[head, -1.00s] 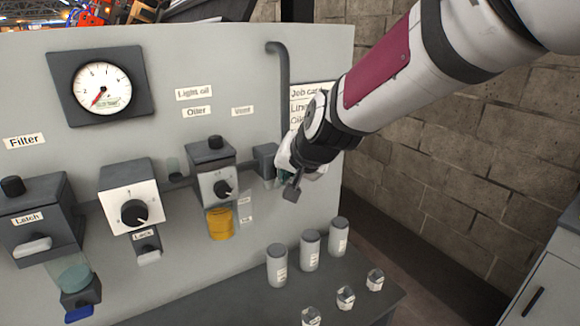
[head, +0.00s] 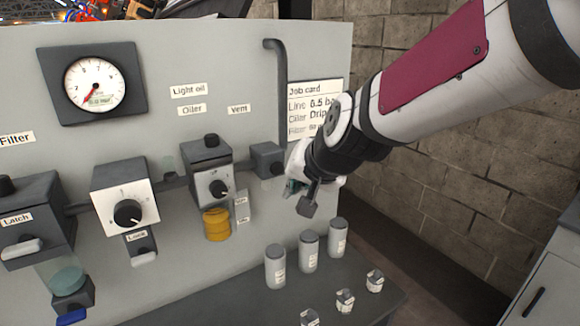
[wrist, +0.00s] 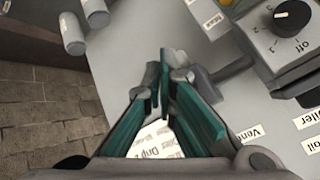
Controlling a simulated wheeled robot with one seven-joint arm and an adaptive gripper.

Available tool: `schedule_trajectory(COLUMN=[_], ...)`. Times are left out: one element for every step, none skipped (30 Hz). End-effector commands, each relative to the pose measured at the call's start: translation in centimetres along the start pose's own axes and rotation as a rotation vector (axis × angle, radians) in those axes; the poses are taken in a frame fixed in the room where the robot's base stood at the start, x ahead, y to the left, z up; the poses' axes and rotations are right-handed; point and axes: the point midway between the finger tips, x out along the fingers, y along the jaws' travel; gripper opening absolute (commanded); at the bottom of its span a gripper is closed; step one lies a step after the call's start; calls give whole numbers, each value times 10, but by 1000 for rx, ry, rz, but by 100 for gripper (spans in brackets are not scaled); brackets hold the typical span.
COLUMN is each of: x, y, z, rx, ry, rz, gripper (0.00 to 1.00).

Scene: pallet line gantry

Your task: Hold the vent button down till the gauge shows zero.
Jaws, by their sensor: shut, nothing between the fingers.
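The round white gauge (head: 95,85) sits in a dark square frame at the panel's upper left. Its red needle points to the lower left, at the low end of the scale; the exact reading is too small to tell. The Vent label (head: 239,109) is above a small dark block (head: 267,160) on the pipe. I cannot clearly make out the vent button on it. My gripper (head: 294,187) is just right of this block, seemingly apart from it. In the wrist view, the teal fingers of my gripper (wrist: 164,75) are shut and empty, beside the grey block.
Left of the block are the oiler (head: 212,185) with a yellow bowl, the regulator box (head: 126,205) and the filter unit (head: 30,220). A job card (head: 315,95) is behind my arm. Several grey canisters (head: 309,250) stand on the bench below. A block wall is at right.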

Motion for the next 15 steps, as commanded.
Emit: schedule_trajectory(x=[-3, -5, -7, -8, -10, -11, -12, -12, -12, -13, -13, -13, -13, -13, -13], y=[3, 4, 6, 7, 8, 8, 9, 9, 9, 10, 10, 9, 9, 9, 9], z=[2, 3, 5, 6, 7, 8, 8, 9, 9, 9, 9, 9, 9, 9, 9], rx=[1, 1, 1, 1, 0, 0, 0, 0, 0, 0, 0, 0, 0, 0, 0], ry=[1, 2, 2, 2, 1, 1, 1, 1, 1, 0, 0, 0, 0, 0, 0], rz=[0, 0, 0, 0, 0, 0, 0, 0, 0, 0, 0, 0, 0, 0, 0], gripper=[0, 0, 0, 0, 0, 0, 0, 0, 0, 0, 0, 0, 0, 0, 0])
